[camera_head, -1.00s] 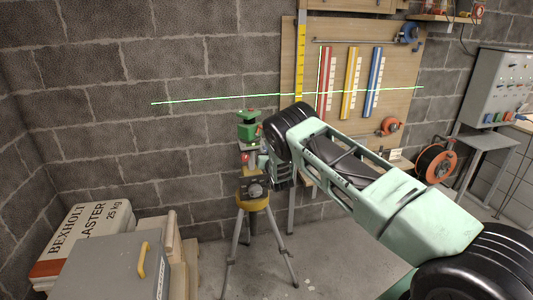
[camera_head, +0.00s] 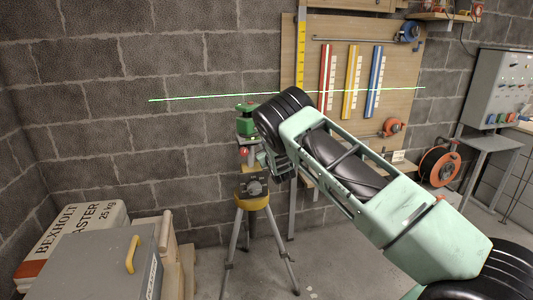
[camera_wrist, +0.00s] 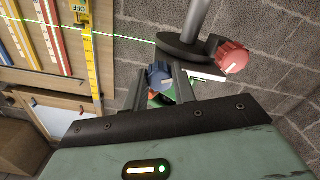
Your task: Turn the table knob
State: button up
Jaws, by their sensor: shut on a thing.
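The green laser level (camera_head: 246,124) stands on a tripod (camera_head: 253,202) by the block wall. A red knob (camera_head: 244,152) shows below the level; in the wrist view a red knob (camera_wrist: 232,57) sits right of a dark round plate (camera_wrist: 180,48) on a grey post. A blue knob (camera_wrist: 159,75) with a pale mark lies between the fingers of my gripper (camera_wrist: 160,86), which is shut on it. In the head view my wrist hides most of the gripper and the blue knob. Which knob is the table knob cannot be told.
A green laser line crosses the wall and a wooden board with coloured rules (camera_head: 350,80). A plaster bag (camera_head: 75,235) and a grey case (camera_head: 105,265) stand at lower left. A cable reel (camera_head: 438,166) and a grey control box (camera_head: 495,88) are at right.

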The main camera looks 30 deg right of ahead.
jog(key=shift+f+n+b, duration=0.1)
jog(key=shift+n+b, duration=0.3)
jog(key=shift+n, duration=0.1)
jog(key=o, duration=1)
jog(key=shift+s, duration=0.1)
jog(key=b+v, duration=0.3)
jog(key=v, duration=1.4)
jog(key=shift+s+a, duration=0.1)
jog(key=shift+s, duration=0.05)
